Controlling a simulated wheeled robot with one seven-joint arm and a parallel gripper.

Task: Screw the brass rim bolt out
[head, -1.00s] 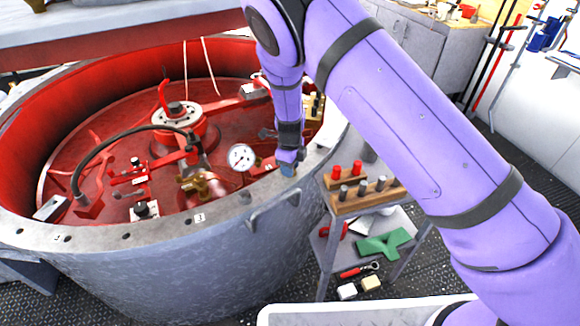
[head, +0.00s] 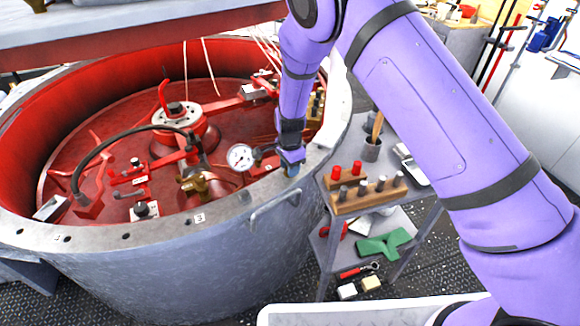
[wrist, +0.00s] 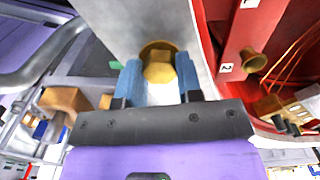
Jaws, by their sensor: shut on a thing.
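The brass rim bolt (wrist: 158,67) shows in the wrist view against the grey rim (wrist: 130,22) of the vessel, between the two blue fingers of my gripper (wrist: 158,85). The fingers are shut on its head. In the head view my gripper (head: 291,168) points down at the right front part of the rim (head: 235,207). The bolt is hidden there behind the fingers. I cannot tell how deep its thread sits in the rim.
A wooden block with red and grey pegs (head: 365,192) stands on a cart right of the vessel. A grey handle (head: 273,207) juts from the vessel wall. A pressure gauge (head: 240,157) and brass valve (head: 193,184) are inside the red vessel. A white tray edge (head: 370,312) lies in front.

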